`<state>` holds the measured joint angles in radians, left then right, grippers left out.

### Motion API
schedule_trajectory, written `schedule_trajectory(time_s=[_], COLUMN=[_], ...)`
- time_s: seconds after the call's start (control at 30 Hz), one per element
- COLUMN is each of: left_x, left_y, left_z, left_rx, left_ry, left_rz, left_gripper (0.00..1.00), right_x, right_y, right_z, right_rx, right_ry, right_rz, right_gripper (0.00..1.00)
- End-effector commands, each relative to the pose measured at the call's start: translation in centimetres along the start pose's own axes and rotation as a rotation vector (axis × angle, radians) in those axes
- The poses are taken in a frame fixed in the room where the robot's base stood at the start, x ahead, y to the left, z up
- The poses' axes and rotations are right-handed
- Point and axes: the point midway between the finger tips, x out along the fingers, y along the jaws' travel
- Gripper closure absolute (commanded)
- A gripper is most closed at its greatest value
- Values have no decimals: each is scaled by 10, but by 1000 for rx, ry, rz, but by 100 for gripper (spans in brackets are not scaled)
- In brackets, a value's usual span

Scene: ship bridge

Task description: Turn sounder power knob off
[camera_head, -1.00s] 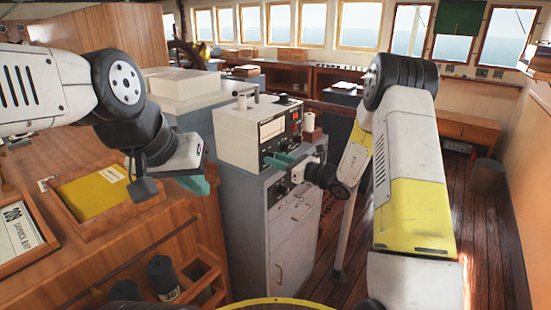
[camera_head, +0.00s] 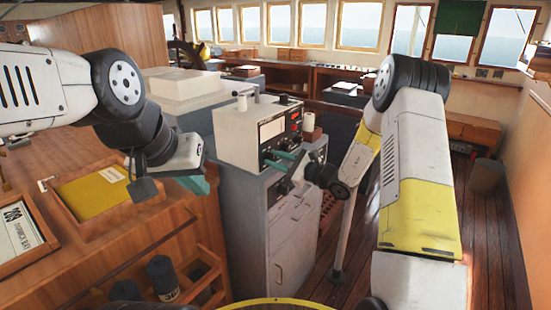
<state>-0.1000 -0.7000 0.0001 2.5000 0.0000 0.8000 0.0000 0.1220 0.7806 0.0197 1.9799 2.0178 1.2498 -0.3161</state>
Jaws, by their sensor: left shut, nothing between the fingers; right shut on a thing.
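The sounder (camera_head: 240,138) is a white box with a meter and a dark front panel, standing on a grey cabinet. My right gripper (camera_head: 272,160) has its teal fingers at the lower part of the sounder's front panel. It is shut on a small part there, apparently the power knob, which the fingers and wrist hide. Where the knob points cannot be seen. My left gripper (camera_head: 203,186) is shut and empty, above the wooden counter and left of the cabinet.
The grey cabinet (camera_head: 230,220) stands below the sounder. A white spool (camera_head: 308,123) sits beside the sounder's right side. A yellow folder (camera_head: 92,192) lies in a wooden tray on the counter at left. Open plank floor (camera_head: 490,240) lies at right.

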Motion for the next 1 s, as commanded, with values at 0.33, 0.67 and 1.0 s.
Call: schedule_trajectory(time_s=[0.33, 0.67, 1.0], left_x=[0, 0, 0], left_y=[0, 0, 0], left_z=[0, 0, 0], left_rx=[0, 0, 0], left_ry=[0, 0, 0], left_rz=[0, 0, 0], left_gripper=[100, 100, 100], right_x=[0, 0, 0], right_y=[0, 0, 0], right_z=[-1, -1, -1], right_rx=[-291, -455, -503], right_ry=[2, 2, 2], right_rz=[1, 1, 2], right_gripper=[100, 100, 100])
